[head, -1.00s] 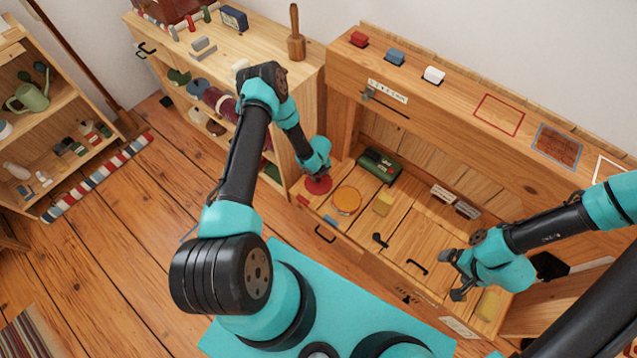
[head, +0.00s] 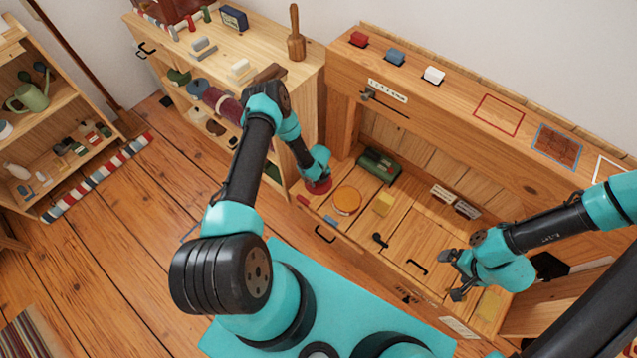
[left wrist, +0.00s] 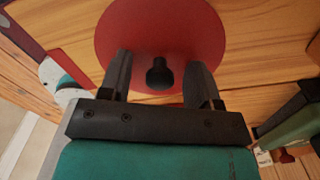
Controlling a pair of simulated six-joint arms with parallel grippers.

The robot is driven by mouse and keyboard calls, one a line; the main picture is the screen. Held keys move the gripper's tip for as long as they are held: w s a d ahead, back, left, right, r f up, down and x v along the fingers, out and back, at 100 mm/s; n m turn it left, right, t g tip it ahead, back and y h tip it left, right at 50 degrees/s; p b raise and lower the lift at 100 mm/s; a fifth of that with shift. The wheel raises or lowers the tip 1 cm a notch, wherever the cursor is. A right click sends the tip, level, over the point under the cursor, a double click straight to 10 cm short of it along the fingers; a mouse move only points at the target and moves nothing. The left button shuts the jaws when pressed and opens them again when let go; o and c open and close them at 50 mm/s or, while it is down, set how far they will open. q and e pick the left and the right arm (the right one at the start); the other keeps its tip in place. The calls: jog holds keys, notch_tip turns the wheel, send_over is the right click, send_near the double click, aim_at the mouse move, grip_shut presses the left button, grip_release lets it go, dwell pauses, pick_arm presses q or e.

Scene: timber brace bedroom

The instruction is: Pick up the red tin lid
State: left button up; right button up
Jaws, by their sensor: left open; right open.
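In the left wrist view, my open left gripper (left wrist: 160,65) has one finger on each side of the knob, with visible gaps to both. In the head view, the red tin lid (head: 317,187) is partly covered by my left gripper (head: 318,176) above it. My right gripper (head: 457,275) is open and empty over the right part of the desk top.
An orange round lid (head: 347,200) lies right of the red one. The desk's middle is largely clear.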

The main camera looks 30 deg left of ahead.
pick_arm(q)
jog(key=shift+c, duration=0.4)
jog(key=c, duration=0.9)
